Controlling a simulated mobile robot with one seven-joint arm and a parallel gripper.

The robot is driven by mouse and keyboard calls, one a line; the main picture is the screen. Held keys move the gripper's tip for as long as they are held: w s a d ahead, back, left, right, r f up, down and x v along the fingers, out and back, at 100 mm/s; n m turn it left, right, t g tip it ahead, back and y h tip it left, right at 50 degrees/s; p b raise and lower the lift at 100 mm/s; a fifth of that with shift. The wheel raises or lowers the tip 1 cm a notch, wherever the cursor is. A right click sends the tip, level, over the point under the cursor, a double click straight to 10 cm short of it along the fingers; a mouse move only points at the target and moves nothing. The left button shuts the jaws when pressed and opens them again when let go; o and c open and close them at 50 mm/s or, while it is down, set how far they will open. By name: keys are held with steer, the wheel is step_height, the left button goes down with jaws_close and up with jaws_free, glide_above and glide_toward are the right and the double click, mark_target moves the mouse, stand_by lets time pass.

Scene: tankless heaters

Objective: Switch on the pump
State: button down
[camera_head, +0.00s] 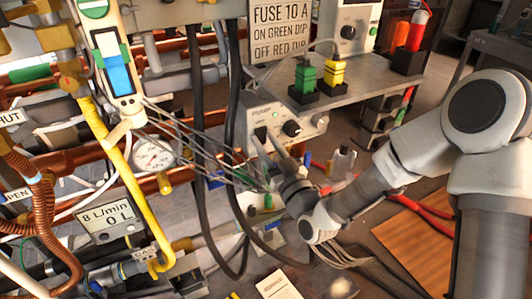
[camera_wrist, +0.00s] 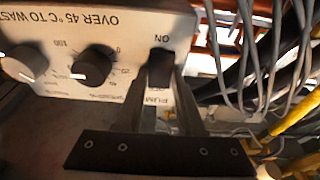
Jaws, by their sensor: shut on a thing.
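The pump control box (camera_head: 300,112) is a pale panel marked PUMP, with a dark knob and a black switch, in the middle of the head view. In the wrist view, the black pump switch (camera_wrist: 161,66) stands between the ON label and the partly hidden PUMP lettering. My gripper (camera_head: 269,143) reaches the front of the box from the lower right. In the wrist view, my gripper (camera_wrist: 161,82) has a finger on each side of the switch and is shut on it. The fingers hide the switch's lower part and some lettering. I cannot tell which way the switch is set.
A black knob (camera_wrist: 94,65) and a white-faced knob (camera_wrist: 25,63) sit left of the switch. Grey cables and a yellow pipe (camera_head: 128,170) crowd the left. Green and yellow plugs (camera_head: 305,77) stand above the box. Red-handled pliers (camera_head: 420,207) lie at right.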

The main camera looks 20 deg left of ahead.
steer(key=shift+b, duration=0.35)
steer(key=c, duration=0.5)
jaws_free()
steer(key=shift+f+p+v, duration=0.15)
steer(key=shift+p+v, duration=1.9)
steer(key=shift+v, duration=2.3)
steer(key=shift+f+p+v, duration=0.15)
steer(key=shift+p+v, duration=1.9)
steer(key=shift+v, duration=2.35)
steer(key=shift+w, duration=0.1)
